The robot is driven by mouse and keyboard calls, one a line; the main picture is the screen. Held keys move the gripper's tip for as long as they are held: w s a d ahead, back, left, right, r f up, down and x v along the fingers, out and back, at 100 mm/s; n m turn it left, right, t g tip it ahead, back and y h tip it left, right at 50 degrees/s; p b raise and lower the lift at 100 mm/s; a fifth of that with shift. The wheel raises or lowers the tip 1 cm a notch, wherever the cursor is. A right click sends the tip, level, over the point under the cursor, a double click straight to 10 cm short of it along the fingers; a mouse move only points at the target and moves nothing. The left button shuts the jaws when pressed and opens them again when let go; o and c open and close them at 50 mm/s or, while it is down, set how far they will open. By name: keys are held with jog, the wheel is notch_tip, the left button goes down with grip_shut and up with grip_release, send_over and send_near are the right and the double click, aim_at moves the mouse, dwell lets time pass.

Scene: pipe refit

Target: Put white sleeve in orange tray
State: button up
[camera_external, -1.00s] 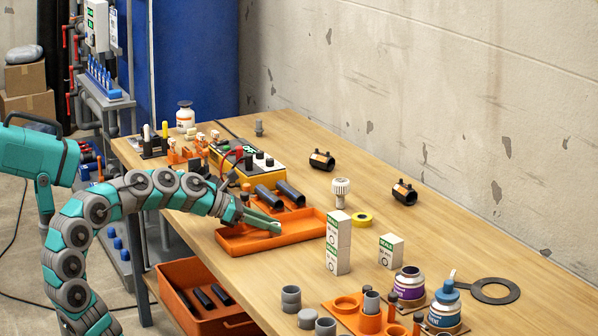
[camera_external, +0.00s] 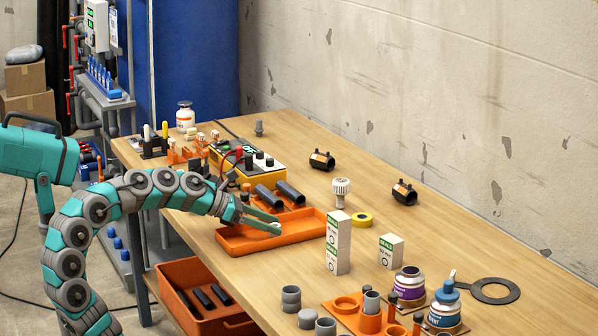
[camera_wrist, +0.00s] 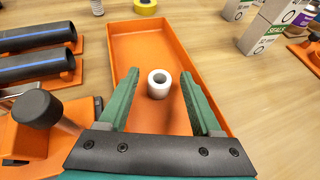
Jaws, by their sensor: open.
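The white sleeve (camera_wrist: 159,84) is a short hollow ring in the wrist view. It lies in the orange tray (camera_wrist: 138,36), between the two spread fingers and apart from both. My gripper (camera_wrist: 157,90) is open, its green fingers over the tray. In the external view my gripper (camera_external: 277,222) reaches over the orange tray (camera_external: 232,244) on the table. A small pale spot at the fingertips there may be the sleeve (camera_external: 275,228).
Black pipes (camera_wrist: 35,68) lie in an orange holder left of the tray. White seal boxes (camera_external: 338,243) and a yellow tape roll (camera_external: 361,220) stand to its right. Grey fittings and orange stands are nearer the front. An orange bin (camera_external: 193,266) sits below the table.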

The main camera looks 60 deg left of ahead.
jog(key=p+v, duration=0.1)
jog(key=v, duration=0.3)
jog(key=shift+s+a+r, duration=0.15)
jog(key=shift+s+r, duration=0.05)
notch_tip(320, 180, up, 7)
jog(key=p, duration=0.1)
jog(key=shift+s, duration=0.2)
jog(key=shift+a+f, duration=0.1)
